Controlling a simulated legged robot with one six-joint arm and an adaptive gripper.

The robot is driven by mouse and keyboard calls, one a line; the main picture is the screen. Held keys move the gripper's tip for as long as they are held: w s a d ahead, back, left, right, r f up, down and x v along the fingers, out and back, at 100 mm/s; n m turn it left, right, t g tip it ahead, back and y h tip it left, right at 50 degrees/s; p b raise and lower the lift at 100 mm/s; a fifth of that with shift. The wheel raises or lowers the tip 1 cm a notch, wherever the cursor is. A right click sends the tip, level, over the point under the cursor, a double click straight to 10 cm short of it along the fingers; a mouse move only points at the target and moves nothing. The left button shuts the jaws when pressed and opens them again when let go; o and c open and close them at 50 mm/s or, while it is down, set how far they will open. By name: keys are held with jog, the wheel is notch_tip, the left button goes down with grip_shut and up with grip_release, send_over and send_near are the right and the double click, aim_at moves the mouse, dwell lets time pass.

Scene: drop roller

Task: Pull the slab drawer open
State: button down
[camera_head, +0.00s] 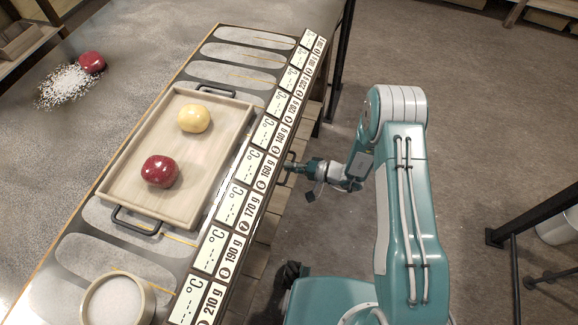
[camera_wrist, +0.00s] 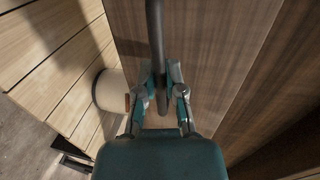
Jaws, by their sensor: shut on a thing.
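The slab drawer's front is a brown wood-grain panel (camera_wrist: 225,60) in the wrist view. A dark bar handle (camera_wrist: 155,35) runs down from the top of that view and ends between my fingers. In the head view the handle (camera_head: 290,158) shows in part at the side of the counter. My gripper (camera_wrist: 160,92) is shut on the handle, with one finger on each side of it. In the head view my gripper (camera_head: 290,167) reaches the counter's side from the right. Whether the drawer stands out from the counter cannot be told.
The counter (camera_head: 75,215) carries a wooden tray (camera_head: 110,187) with a yellow ball (camera_head: 194,118) and a red ball (camera_head: 160,171). A round bowl (camera_head: 118,300) stands at the near end. Another red ball (camera_head: 91,62) lies by white grains (camera_head: 67,86). A black-framed stand (camera_head: 530,215) is at right.

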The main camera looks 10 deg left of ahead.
jog(key=f+v, duration=0.3)
jog(key=v, duration=1.1)
jog(key=d+f+v, duration=0.1)
jog(key=f+v, duration=0.1)
jog(key=v, duration=1.1)
jog(key=shift+s+d+f, duration=0.35)
jog(key=shift+d+f, duration=0.1)
jog(key=c, duration=0.7)
grip_release()
jog(key=shift+w+d+r, duration=0.1)
jog(key=v, duration=1.2)
